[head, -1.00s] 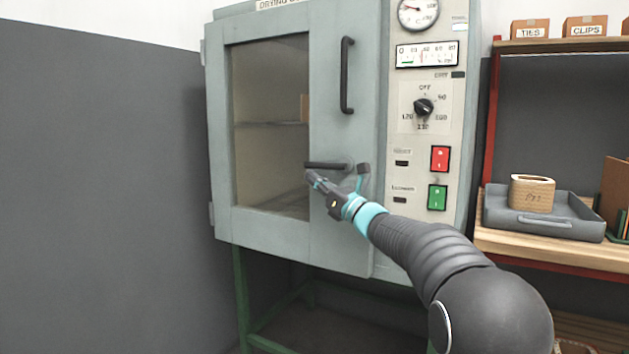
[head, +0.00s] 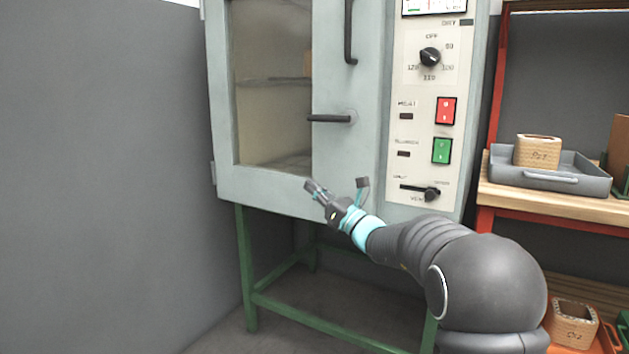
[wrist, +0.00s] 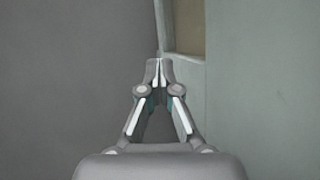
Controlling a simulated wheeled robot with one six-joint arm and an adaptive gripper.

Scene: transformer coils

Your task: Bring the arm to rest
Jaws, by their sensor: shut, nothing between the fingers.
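My gripper (head: 312,188) is in front of the lower part of the grey oven's door (head: 268,187), below the horizontal door latch handle (head: 329,119). It is apart from the handle. In the wrist view my gripper (wrist: 158,66) has its fingertips together with nothing between them. The grey wall and the edge of the oven show beyond it there. The oven door is closed, and its window shows a shelf inside. My arm reaches in from the lower right.
The oven's control panel (head: 425,120) has a dial, a red and a green switch and a vent slider. It stands on a green frame (head: 245,270). At right, a shelf holds a grey tray (head: 560,178) with a coil (head: 537,151). Another coil (head: 572,322) sits lower. Free room lies left.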

